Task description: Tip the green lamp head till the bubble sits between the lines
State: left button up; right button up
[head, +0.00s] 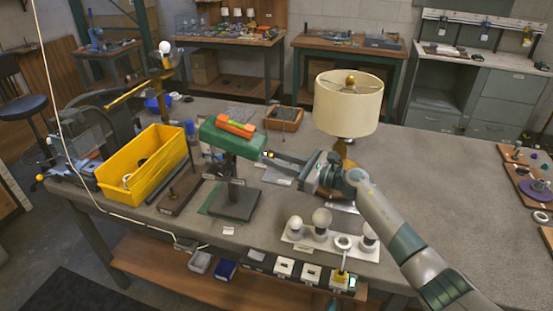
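The green lamp head (222,136) sits on a dark stand (234,203) on the workbench. It looks tilted, its right end lower than its left. An orange level (235,128) lies along its top. A small yellow-green vial shows in the level, but the bubble and lines are too small to read. My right gripper (268,155) comes in from the right, its fingertips at the lamp head's right end. I cannot tell whether they touch or grip it, or how far apart the fingers are. My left gripper is not in view.
A yellow bin (143,168) stands left of the lamp stand. A cream-shaded lamp (347,104) stands behind my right arm. A white board with bulbs (321,236) is near the front edge, and a wooden tray (284,118) is behind. The bench's right middle is clear.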

grip_shut()
jog(key=r+p, duration=0.1)
jog(key=r+h+p, duration=0.1)
jog(key=p, duration=0.1)
jog(key=r+p, duration=0.1)
jog(key=shift+w+a+r+g, duration=0.1)
jog(key=shift+a+r+g, duration=0.2)
jog(key=shift+a+g, duration=0.1)
jog(key=shift+r, duration=0.4)
jog(key=shift+w+a, duration=0.1)
jog(key=o, duration=0.6)
grip_release()
jog(key=shift+f, duration=0.15)
